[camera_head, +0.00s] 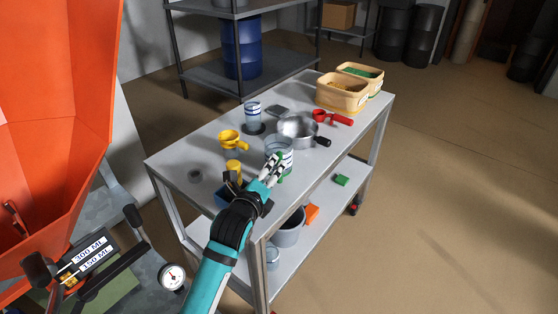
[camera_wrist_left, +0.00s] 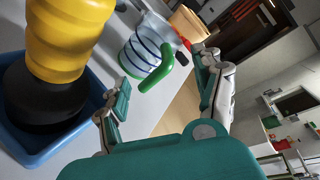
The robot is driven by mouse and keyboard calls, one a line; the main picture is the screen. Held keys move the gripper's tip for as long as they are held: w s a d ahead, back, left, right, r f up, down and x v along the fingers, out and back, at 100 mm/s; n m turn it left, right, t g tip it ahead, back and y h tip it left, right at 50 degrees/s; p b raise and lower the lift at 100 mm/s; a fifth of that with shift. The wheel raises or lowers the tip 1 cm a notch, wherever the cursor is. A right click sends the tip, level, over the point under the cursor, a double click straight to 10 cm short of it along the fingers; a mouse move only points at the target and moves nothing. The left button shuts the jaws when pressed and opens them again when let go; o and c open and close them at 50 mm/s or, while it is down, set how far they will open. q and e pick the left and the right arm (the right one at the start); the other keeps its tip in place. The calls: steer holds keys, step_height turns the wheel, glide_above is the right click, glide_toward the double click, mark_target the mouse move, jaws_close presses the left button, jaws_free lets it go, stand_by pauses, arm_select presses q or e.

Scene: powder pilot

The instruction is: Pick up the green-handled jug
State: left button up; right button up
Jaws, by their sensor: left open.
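The green-handled jug (camera_head: 281,145) is a clear jug with dark blue bands, upright near the table's front edge in the head view. It also shows in the left wrist view (camera_wrist_left: 143,54), with its curved green handle (camera_wrist_left: 158,76) facing my fingers. My left gripper (camera_head: 271,168) is open and empty, just in front of the jug on the handle side. In the left wrist view my left gripper (camera_wrist_left: 166,75) has its fingers spread, with the handle appearing beyond and between them. My fingers partly hide the handle in the head view. My right gripper is not in view.
A yellow-and-black object (camera_wrist_left: 62,40) stands in a blue tray (camera_wrist_left: 38,152) close to my left fingers. A metal pot (camera_head: 297,128) is behind the jug. A yellow jug (camera_head: 229,138), a blue-banded cup (camera_head: 253,112) and a wooden bin (camera_head: 342,96) also occupy the table (camera_head: 185,157).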

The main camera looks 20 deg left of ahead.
mark_target(279, 160)
arm_select(q)
steer(key=x, duration=0.3)
steer(key=shift+w+f, duration=0.1)
steer(key=shift+w, duration=0.7)
steer(key=x, duration=0.3)
steer(key=shift+w+f+p, duration=0.2)
steer(key=shift+w+p, duration=0.05)
steer(key=shift+p, duration=0.15)
steer(key=shift+w+f, duration=0.1)
steer(key=shift+w, duration=0.2)
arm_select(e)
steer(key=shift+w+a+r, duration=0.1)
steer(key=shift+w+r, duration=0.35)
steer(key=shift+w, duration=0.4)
